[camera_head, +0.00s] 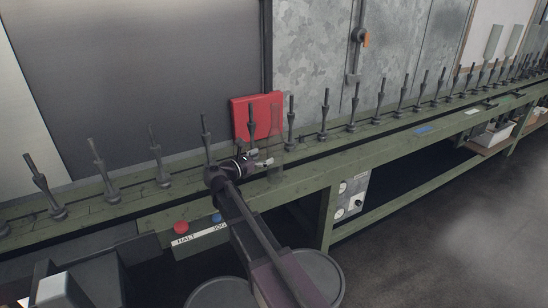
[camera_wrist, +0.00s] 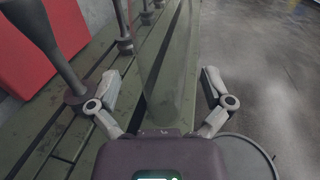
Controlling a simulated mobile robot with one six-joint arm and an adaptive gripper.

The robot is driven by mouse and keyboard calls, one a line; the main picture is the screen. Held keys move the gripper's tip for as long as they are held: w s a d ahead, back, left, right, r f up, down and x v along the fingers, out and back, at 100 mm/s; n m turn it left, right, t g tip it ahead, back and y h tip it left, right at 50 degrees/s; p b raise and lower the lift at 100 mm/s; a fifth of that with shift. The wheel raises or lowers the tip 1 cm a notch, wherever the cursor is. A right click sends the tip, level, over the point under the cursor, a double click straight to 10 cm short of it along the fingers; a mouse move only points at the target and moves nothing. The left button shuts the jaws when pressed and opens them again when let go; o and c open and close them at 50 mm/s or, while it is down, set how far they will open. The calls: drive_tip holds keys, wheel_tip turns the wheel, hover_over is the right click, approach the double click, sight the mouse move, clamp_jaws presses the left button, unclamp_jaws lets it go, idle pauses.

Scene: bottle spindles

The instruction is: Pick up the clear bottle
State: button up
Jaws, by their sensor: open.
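The clear bottle (camera_head: 276,138) is a faint, see-through upright shape at the green conveyor, beside a dark spindle and in front of the red box. My gripper (camera_head: 262,158) is open at the conveyor's near edge, with its fingers pointing toward the bottle. In the wrist view, the bottle (camera_wrist: 167,65) stands ahead, roughly between the two spread fingers of my gripper (camera_wrist: 160,84). I see no clear contact between fingers and bottle. The bottle's outline is hard to make out against the green rail.
Dark spindles (camera_head: 323,120) stand in a row along the green conveyor (camera_head: 390,145). One spindle (camera_wrist: 62,55) stands left of my gripper in the wrist view. A red box (camera_head: 256,114) is behind. A red button (camera_head: 181,228) is on the front. Open floor (camera_head: 440,220) lies right.

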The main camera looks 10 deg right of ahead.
sight(269, 155)
idle(0.3)
drive_tip(key=shift+x, duration=2.6)
drive_tip(key=shift+s+f, duration=0.15)
drive_tip(key=c, duration=1.1)
